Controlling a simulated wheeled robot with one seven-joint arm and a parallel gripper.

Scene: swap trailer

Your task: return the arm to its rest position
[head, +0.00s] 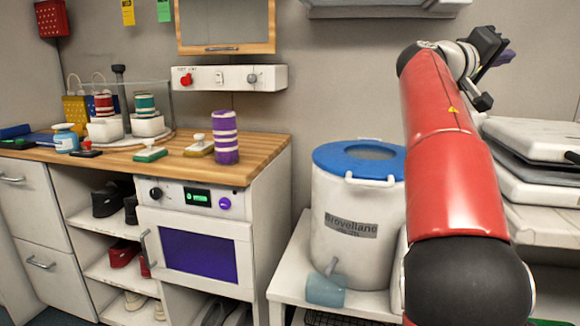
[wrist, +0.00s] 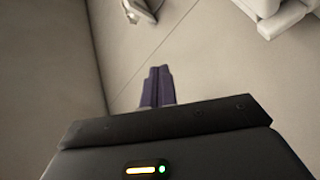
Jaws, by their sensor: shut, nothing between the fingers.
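My red arm rises on the right of the head view and bends at the top. My gripper (head: 505,56) is at the upper right, high above the worktop, with its dark fingers pointing right. In the wrist view the two purple-grey fingers (wrist: 158,86) are together with nothing between them. My gripper touches nothing that I can see.
A white drum with a blue lid (head: 345,160) stands left of my arm. White stacked cases (head: 540,150) lie at the right, below the gripper. A wooden counter (head: 262,150) with a purple striped canister (head: 226,138) is at the left. A wall cabinet (head: 225,25) hangs above.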

